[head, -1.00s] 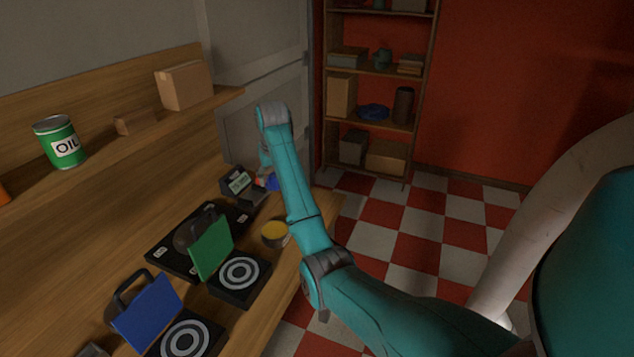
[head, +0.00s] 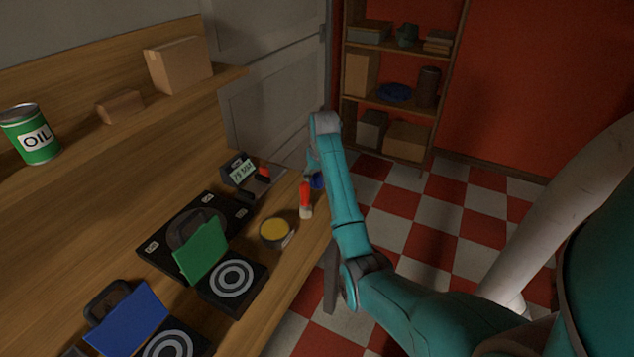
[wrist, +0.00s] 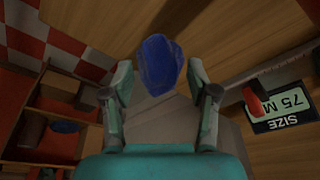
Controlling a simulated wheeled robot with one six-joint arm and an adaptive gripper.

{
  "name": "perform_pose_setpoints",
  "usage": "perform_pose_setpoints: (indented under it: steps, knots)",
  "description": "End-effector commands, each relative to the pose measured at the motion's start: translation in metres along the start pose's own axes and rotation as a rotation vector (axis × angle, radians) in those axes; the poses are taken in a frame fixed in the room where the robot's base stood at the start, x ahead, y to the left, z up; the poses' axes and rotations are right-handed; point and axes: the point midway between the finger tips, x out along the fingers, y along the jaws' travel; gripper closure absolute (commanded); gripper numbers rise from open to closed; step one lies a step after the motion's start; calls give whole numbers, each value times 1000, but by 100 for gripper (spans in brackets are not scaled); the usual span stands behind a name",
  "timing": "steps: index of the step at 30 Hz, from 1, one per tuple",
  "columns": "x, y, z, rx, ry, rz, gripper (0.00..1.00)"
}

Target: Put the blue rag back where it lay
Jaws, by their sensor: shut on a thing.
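The blue rag (wrist: 160,65) is a crumpled dark blue bundle. In the wrist view it sits between the two fingers of my gripper (wrist: 158,74), which is shut on it. In the head view a small patch of the rag (head: 317,183) shows beside my teal arm, near the right edge of the wooden bench (head: 225,260). My arm hides most of the gripper there. I cannot tell how high the rag is above the bench.
A red and white bottle (head: 305,201) stands close to the rag. A yellow-topped tin (head: 275,232) and a size display (head: 241,171) are nearby. Black ring-marked blocks (head: 234,280) and green and blue panels fill the front. Shelves (head: 405,105) stand beyond the checkered floor.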

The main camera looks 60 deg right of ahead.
Motion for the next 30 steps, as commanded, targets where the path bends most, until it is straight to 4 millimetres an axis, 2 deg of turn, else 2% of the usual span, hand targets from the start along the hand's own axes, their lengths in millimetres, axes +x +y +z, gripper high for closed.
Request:
perform_pose_setpoints:
  steps: [4,16,17,19,30]
  knots:
    - [20,0,6,0,-2,0,74]
    - [24,0,7,0,0,0,74]
    - [24,0,7,0,0,0,34]
    - [24,0,7,0,0,0,16]
    - [22,0,6,0,0,0,16]
